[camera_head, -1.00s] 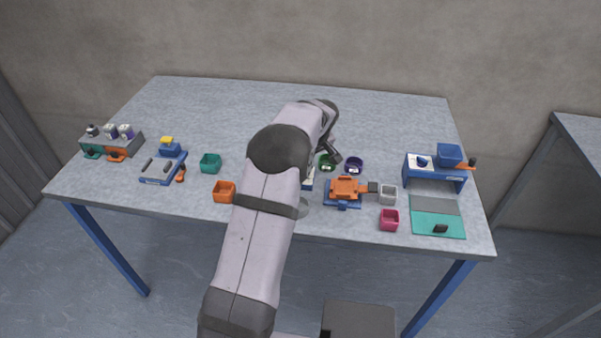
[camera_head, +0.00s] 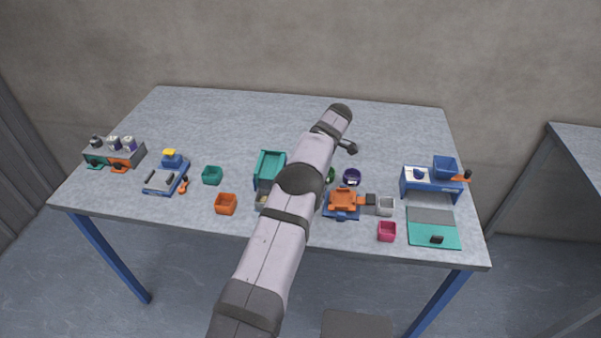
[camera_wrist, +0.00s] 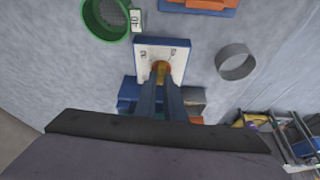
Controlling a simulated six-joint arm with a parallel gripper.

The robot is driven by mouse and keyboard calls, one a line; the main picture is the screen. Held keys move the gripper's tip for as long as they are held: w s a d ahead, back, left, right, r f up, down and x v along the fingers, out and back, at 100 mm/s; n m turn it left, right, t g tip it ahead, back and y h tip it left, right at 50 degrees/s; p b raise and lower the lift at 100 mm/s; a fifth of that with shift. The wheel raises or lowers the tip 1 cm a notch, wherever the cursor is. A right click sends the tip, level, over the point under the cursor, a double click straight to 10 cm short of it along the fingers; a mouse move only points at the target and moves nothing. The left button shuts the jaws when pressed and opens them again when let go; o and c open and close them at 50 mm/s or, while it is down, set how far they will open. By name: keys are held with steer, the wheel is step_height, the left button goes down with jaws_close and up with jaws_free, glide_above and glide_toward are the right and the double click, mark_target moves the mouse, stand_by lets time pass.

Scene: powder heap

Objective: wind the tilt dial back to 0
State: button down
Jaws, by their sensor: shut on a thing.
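The tilt dial shows in the wrist view as a small red and yellow knob (camera_wrist: 160,67) on a white marked panel (camera_wrist: 147,45) with a blue edge. The marks on the panel are too small to read surely. My gripper (camera_wrist: 160,82) is shut on the dial, its two long fingers reaching up to the knob from below in the picture. The fingers cover part of the knob and the lower panel, so the dial's setting cannot be told. In the head view my arm hides the gripper and the dial.
A green sieve (camera_wrist: 104,18) and a grey ring (camera_wrist: 236,62) lie near the panel. In the head view an orange device (camera_head: 343,200), a teal bin (camera_head: 269,166) and a purple-rimmed cup (camera_head: 352,177) are close to my arm. The back of the table is clear.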

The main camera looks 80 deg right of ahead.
steer(key=shift+n+p, duration=0.45)
steer(key=shift+n, duration=0.05)
steer(key=shift+s, duration=0.1)
steer(key=c, duration=1.8)
jaws_free()
steer(key=shift+c, duration=0.2)
steer(key=shift+r, duration=0.15)
steer(key=shift+r, duration=0.25)
step_height(320, 180, up, 9)
steer(key=p, duration=0.5)
steer(key=shift+r, duration=0.1)
